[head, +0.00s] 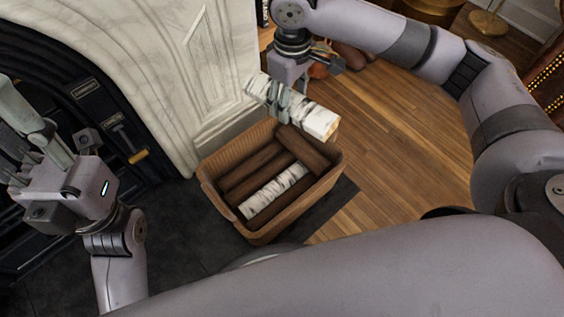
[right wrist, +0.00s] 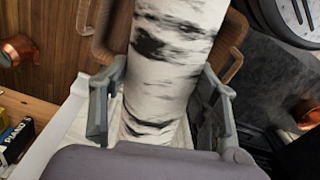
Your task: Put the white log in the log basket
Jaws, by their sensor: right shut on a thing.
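A white birch log (head: 316,117) with dark marks is held above the back part of the brown log basket (head: 222,208). My right gripper (head: 279,101) is shut around its middle, and the log tilts down to the right. In the right wrist view the log (right wrist: 176,62) lies between the two fingers (right wrist: 160,108). The basket holds several dark brown logs (head: 252,170) and another white log (head: 273,191). My left gripper (head: 24,158) is at the left, away from the basket; its finger opening is unclear.
A white marble surround (head: 205,70) stands close behind and left of the basket. The dark fireplace (head: 100,110) is at the left. Open wood floor (head: 410,165) lies to the right. A brass stand (head: 488,22) is at the top right.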

